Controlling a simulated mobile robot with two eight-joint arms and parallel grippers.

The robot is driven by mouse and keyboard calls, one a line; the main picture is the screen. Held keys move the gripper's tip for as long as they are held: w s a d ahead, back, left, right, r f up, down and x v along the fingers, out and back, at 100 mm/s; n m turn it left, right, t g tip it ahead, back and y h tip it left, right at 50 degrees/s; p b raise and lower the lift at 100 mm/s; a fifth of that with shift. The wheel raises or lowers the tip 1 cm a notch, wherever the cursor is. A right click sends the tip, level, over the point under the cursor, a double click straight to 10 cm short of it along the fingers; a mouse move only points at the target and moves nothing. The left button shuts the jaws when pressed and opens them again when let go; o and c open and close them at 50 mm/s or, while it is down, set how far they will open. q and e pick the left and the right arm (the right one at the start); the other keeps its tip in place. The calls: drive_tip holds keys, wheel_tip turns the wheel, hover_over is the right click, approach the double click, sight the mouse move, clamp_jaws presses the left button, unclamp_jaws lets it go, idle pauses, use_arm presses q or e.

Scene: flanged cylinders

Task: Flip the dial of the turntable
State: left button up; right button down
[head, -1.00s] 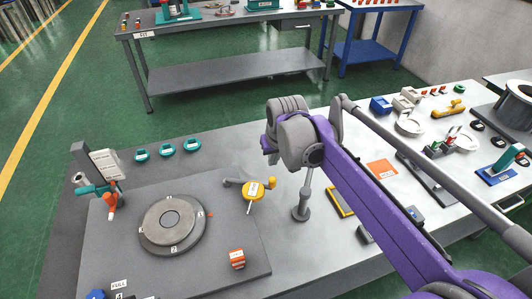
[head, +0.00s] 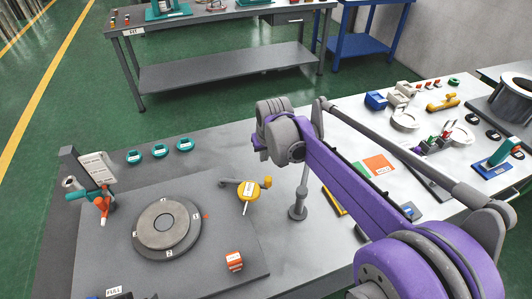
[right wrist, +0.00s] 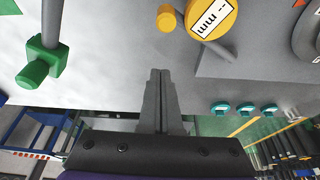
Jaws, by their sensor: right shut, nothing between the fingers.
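The turntable (head: 190,243) is a round grey disc with number tags, lying on a dark plate on the bench at left in the head view. Its edge also shows at the right of the right wrist view (right wrist: 312,40). A yellow dial (head: 248,191) with a white label sits right of the turntable; it also shows at the top of the right wrist view (right wrist: 225,12). My right gripper (right wrist: 158,74) is shut and empty, with its fingertips apart from the dial. In the head view its fingers are hidden behind my wrist. My left gripper is not in view.
A grey post (head: 299,205) stands right of the dial. An orange block (head: 234,261) sits on the plate's front part. Several teal rings lie at the back. A green block (right wrist: 38,68) shows in the right wrist view.

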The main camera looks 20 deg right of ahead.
drive_tip(key=f, duration=0.1)
drive_tip(key=s+f, duration=0.1)
drive_tip(key=f, duration=0.1)
drive_tip(key=s+f, duration=0.1)
drive_tip(key=shift+s+a+f, duration=0.15)
drive_tip(key=shift+f, duration=0.2)
drive_tip(key=shift+s, duration=0.1)
